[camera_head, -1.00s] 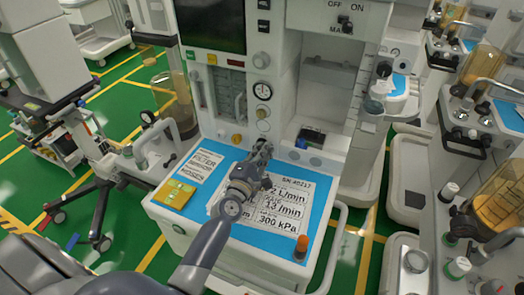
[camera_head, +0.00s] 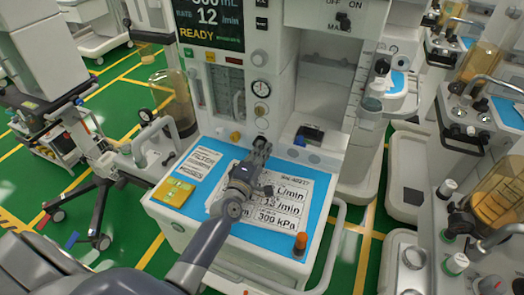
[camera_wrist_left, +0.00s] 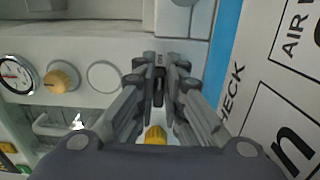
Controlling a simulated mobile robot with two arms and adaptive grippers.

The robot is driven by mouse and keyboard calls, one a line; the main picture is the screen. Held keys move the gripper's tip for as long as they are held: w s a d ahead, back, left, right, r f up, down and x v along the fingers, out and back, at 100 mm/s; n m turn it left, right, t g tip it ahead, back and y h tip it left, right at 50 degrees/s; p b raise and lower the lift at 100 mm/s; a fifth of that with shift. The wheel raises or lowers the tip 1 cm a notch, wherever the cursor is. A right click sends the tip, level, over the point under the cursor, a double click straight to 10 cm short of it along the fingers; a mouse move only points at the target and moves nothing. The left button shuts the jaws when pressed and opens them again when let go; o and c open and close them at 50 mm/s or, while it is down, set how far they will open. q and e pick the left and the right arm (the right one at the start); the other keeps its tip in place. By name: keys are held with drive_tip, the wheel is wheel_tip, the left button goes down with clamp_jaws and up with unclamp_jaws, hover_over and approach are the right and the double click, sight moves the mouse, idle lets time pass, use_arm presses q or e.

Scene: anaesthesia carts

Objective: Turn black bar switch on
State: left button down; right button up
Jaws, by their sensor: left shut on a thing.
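The black bar switch (camera_wrist_left: 158,96) is a dark upright bar on the white panel, with small lettering beside it, in the left wrist view. My left gripper (camera_wrist_left: 158,88) has its fingers on both sides of the bar, shut on it. In the head view, my left gripper (camera_head: 261,148) reaches the lower front panel of the anaesthesia machine (camera_head: 283,130) and hides the switch. The machine's screen (camera_head: 208,22) is lit and reads READY. My right gripper is in neither view.
More carts stand right.

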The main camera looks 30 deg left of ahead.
use_arm(q)
drive_tip(key=c, duration=1.7)
unclamp_jaws()
drive_tip(key=s, duration=1.2)
drive_tip(key=shift+d, duration=0.35)
